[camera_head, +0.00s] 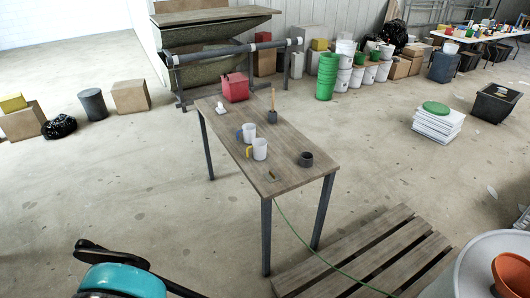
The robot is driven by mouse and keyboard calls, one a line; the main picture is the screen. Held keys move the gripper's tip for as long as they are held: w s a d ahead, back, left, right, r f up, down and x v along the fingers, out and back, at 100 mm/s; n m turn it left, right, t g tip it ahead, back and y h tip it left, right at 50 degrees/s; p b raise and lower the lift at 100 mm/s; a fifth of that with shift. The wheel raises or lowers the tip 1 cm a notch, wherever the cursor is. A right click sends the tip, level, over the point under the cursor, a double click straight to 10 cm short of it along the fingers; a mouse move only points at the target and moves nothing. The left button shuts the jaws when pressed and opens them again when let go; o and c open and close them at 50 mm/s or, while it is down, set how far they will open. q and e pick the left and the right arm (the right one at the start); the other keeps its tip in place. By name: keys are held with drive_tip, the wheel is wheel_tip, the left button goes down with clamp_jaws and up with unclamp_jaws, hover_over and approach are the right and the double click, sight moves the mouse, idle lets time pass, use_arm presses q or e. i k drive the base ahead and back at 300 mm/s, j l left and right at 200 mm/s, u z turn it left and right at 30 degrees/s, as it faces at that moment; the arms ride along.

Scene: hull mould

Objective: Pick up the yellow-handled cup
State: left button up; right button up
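The yellow-handled cup (260,149) is a white cup standing upright on the wooden table. Its yellow handle (249,153) points to the left in the picture. A second white cup (249,133) with a blue handle stands just behind it. A teal and black part, which looks like my own arm, shows at the bottom left edge. Neither gripper can be made out in the head view, and nothing is seen touching the cups.
A wooden pallet (372,252) lies at the lower right.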

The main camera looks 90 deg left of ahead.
sight(256, 151)
drive_tip(key=u, duration=3.15)
drive_tip(key=i+j, duration=0.6)
drive_tip(key=i+j+z, duration=0.15)
drive_tip(key=i+j, duration=0.4)
drive_tip(key=i+j+z, duration=0.15)
drive_tip(key=i+j, duration=0.4)
drive_tip(key=i+j+z, duration=0.1)
drive_tip(key=i+j, duration=0.4)
drive_tip(key=j, duration=0.3)
drive_tip(key=j+z, duration=0.1)
drive_tip(key=z, duration=2.1)
drive_tip(key=i+j, duration=0.05)
